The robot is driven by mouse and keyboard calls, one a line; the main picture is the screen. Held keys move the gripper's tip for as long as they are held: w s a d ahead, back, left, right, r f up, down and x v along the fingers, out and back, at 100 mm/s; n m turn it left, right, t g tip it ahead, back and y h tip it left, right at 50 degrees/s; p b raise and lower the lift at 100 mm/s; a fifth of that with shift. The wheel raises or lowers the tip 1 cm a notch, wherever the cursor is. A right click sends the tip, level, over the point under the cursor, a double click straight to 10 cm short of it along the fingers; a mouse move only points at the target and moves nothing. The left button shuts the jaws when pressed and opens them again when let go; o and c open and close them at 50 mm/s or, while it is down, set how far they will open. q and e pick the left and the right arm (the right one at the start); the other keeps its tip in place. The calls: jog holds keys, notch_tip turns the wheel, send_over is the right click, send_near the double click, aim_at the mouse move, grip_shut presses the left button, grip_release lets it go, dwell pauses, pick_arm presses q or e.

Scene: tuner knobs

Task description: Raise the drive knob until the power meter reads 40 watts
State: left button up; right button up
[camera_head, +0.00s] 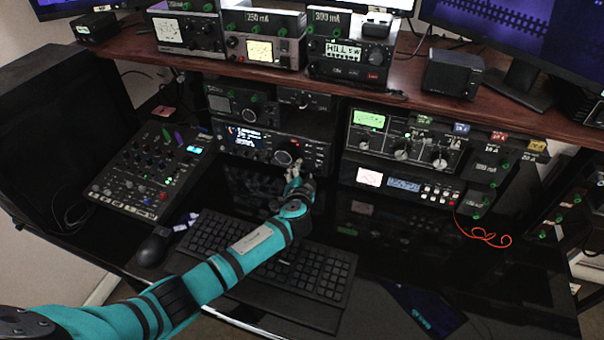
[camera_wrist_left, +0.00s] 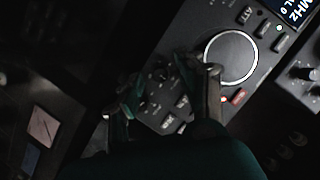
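A black radio (camera_head: 258,143) with a lit display sits on the lower shelf. Its large round dial (camera_head: 283,158) has a pale ring; the dial also shows in the left wrist view (camera_wrist_left: 231,57). My left gripper (camera_head: 296,170) is in front of the radio's right part. In the left wrist view its two fingers (camera_wrist_left: 165,76) stand apart, with small controls of the dark panel between them. Nothing is seen held. The right finger overlaps the dial's edge in that view. I cannot tell which control is the drive knob. A lit green meter (camera_head: 369,119) is on the tuner unit (camera_head: 405,137); its reading is too small.
Below the tuner is a unit with a pale meter (camera_head: 369,178) and a blue display. A keyboard (camera_head: 270,262) lies under my left arm. A mixer (camera_head: 150,168) stands left, a mouse (camera_head: 154,247) in front of it. A red cable (camera_head: 488,237) hangs at right.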

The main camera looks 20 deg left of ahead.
pick_arm(q)
grip_shut()
jog(key=shift+f, duration=0.1)
jog(key=b, duration=0.1)
jog(key=m+y+b, duration=0.1)
jog(key=shift+d+f+m+b, duration=0.1)
jog(key=shift+f+m+b, duration=0.1)
jog(key=shift+m+b, duration=0.15)
jog(key=shift+m+t+y+b, duration=0.45)
jog(key=shift+m+b, duration=0.2)
jog(key=shift+b, duration=0.35)
jog(key=shift+r+m+t+b, duration=0.1)
jog(key=shift+m+t+b, duration=0.15)
jog(key=shift+m+b, duration=0.45)
